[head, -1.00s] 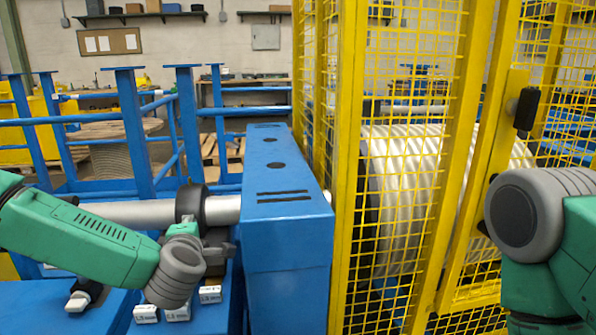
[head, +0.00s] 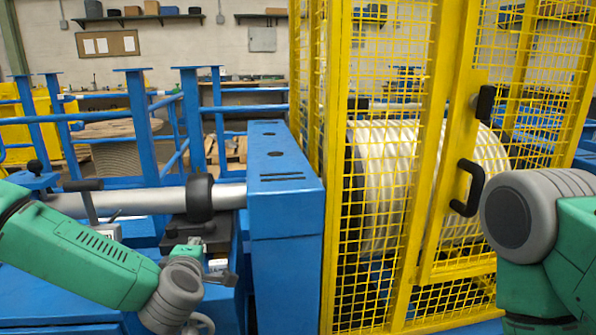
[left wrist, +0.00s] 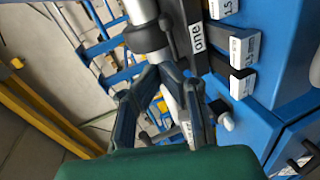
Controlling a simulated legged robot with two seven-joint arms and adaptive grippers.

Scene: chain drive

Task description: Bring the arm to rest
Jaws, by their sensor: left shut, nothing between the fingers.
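My left arm (head: 85,255), green with grey joints, reaches in from the left in the head view, below the silver shaft (head: 130,202) with its black collar (head: 200,198). In the left wrist view my left gripper (left wrist: 160,72) is shut and empty, its dark fingers converging near the shaft (left wrist: 143,15) and a black lever. I cannot tell whether the fingertips touch anything. My right arm (head: 540,225) is bent at the right edge of the head view; its gripper is out of view.
A blue housing (head: 285,220) stands right of the collar. A yellow mesh guard (head: 430,200) with black handles encloses a pale ribbed drum (head: 400,180). Labelled blocks, one marked "one" (left wrist: 197,38), sit close to the left gripper. Blue rails stand behind.

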